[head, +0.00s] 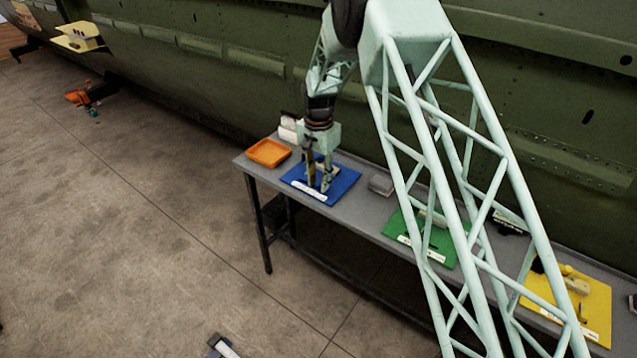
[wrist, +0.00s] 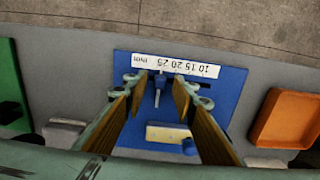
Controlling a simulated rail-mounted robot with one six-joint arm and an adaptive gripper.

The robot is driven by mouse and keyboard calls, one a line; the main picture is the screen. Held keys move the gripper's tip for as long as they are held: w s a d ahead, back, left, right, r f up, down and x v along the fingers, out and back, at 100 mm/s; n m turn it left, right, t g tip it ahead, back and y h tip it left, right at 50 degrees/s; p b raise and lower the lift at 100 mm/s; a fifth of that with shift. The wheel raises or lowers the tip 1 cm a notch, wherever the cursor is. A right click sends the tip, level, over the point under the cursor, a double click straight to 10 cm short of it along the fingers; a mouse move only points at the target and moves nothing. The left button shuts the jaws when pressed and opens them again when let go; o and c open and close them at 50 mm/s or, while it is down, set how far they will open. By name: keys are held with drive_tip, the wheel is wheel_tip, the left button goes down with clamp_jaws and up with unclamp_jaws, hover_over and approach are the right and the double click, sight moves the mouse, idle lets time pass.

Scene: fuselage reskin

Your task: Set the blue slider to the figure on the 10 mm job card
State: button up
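The blue board (wrist: 226,112) lies flat on the bench with a white scale strip (wrist: 176,66) along one edge. The strip appears upside down in the wrist view, with figures including 10, 15, 20 and 25. I cannot make out a 10 mm job card.
An orange tray (head: 268,153) stands beside the blue board. A grey block (head: 381,185), a green board (head: 440,245) and a yellow board (head: 596,305) lie along the grey bench (head: 345,209). The green fuselage (head: 215,75) rises behind the bench.

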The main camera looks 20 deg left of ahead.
drive_tip(key=shift+f, duration=0.3)
drive_tip(key=shift+c, duration=0.7)
clamp_jaws()
